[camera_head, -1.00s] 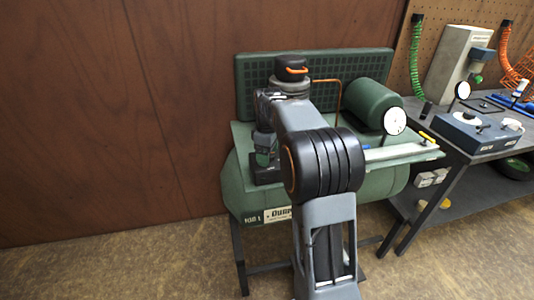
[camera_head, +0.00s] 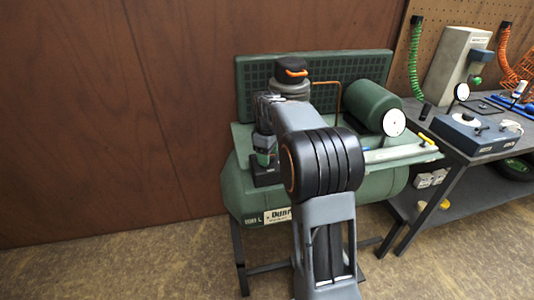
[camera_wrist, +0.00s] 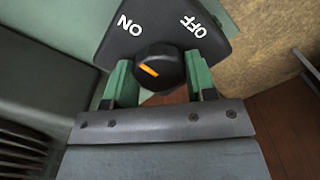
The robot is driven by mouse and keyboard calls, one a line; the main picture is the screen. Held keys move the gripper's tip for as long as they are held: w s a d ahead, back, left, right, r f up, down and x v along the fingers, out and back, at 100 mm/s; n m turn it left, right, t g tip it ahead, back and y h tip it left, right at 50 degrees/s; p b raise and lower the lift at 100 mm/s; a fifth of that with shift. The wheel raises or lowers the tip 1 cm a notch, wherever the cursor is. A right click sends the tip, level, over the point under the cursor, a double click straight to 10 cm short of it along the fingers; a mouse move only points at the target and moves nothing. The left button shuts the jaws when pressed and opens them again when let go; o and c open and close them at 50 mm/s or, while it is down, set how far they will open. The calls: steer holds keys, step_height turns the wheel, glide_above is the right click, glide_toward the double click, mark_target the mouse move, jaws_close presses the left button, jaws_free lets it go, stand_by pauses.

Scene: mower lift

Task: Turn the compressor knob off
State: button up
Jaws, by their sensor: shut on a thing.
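The compressor knob (camera_wrist: 165,66) is round and black with an orange mark, in the wrist view. The mark slants and lies on the left half of its face, on the ON side. The knob sits at the edge of a dark plate (camera_wrist: 165,22) with white ON at left and OFF at right. My gripper (camera_wrist: 160,78) has its two green fingers on either side of the knob and is shut on it. In the head view the green compressor (camera_head: 234,190) stands by the wall. My gripper (camera_head: 265,152) is over its left part; the knob itself cannot be made out there.
A dark workbench (camera_head: 445,147) stands close to the right of the compressor, with a blue-grey device (camera_head: 465,135) on it. A white gauge (camera_head: 394,123) and a green motor cylinder (camera_head: 366,103) are right of my arm. The floor at left is clear.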

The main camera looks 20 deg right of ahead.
steer(key=m+p, duration=0.2)
steer(key=m, duration=0.1)
steer(key=shift+r, duration=0.15)
steer(key=m+p, duration=0.2)
steer(key=m, duration=0.3)
steer(key=shift+p, duration=0.3)
steer(key=m+p, duration=0.1)
steer(key=m, duration=0.3)
steer(key=shift+p, duration=0.35)
steer(key=shift+m+p, duration=0.55)
steer(key=shift+m, duration=1.65)
steer(key=o, duration=0.9)
step_height(320, 180, up, 14)
steer(key=shift+f+p, duration=0.2)
steer(key=shift+p, duration=0.35)
